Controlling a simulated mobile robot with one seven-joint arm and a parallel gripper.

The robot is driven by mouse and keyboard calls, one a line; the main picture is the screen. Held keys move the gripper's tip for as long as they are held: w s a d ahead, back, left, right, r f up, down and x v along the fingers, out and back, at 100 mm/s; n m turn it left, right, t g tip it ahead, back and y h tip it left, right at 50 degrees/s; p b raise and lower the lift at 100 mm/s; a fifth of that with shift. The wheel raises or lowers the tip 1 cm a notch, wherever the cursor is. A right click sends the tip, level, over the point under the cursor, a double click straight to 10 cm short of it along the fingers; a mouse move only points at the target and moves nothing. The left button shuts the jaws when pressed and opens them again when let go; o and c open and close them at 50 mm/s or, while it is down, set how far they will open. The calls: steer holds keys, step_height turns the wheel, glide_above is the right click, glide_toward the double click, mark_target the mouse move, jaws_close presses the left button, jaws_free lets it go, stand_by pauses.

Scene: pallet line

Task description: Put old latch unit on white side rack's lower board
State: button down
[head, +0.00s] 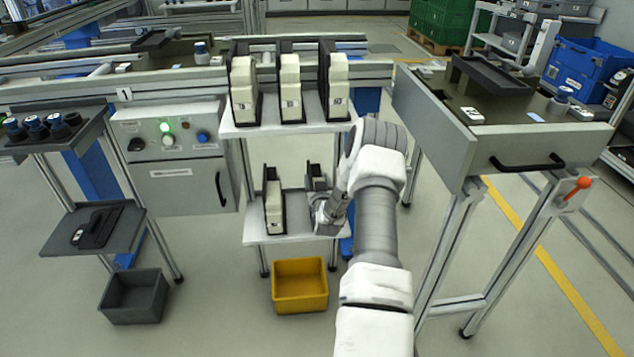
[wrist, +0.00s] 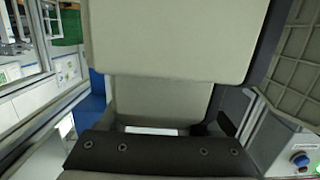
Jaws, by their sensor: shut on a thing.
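The white side rack stands in the middle of the head view, with its lower board (head: 262,238) below an upper board (head: 270,128). My gripper (head: 326,208) is at the right end of the lower board, in front of a dark upright holder (head: 316,176). It is shut on a unit that the arm and gripper mostly hide in the head view. In the wrist view a large stepped beige body, which I take for the latch unit (wrist: 170,40), fills the middle, with a dark wall along its right. Whether it touches the board is hidden.
One cream unit (head: 273,207) in a dark holder stands left on the lower board. Three cream units (head: 290,88) stand on the upper board. A yellow bin (head: 300,288) is below. A grey drawer bench (head: 530,150) is close right; a control box (head: 172,140) is left.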

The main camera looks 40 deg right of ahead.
steer(key=shift+f, duration=0.1)
steer(key=shift+c, duration=0.6)
jaws_free()
steer(key=shift+r, duration=0.3)
steer(key=p+v, duration=0.3)
steer(key=v, duration=0.9)
